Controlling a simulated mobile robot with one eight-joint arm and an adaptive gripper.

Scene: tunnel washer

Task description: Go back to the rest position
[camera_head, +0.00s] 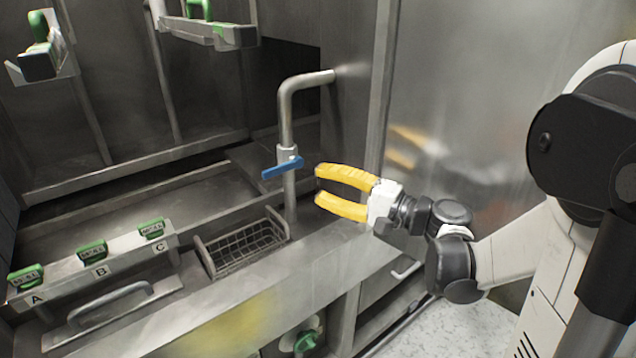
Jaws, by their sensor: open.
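My gripper (318,185) has two yellow fingers spread apart, with nothing between them. It points left, out in front of the steel washer. The fingertips are just right of the vertical steel pipe (288,200) and its blue valve handle (282,167); from this view I cannot tell how far apart they are in depth. My arm reaches in from the right side of the picture.
A wire basket (243,247) sits left of the pipe. Green-handled parts marked A (27,277), B (92,251) and C (152,229) stand on a ledge. A green knob (305,343) is below. A steel panel (470,90) stands behind my gripper.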

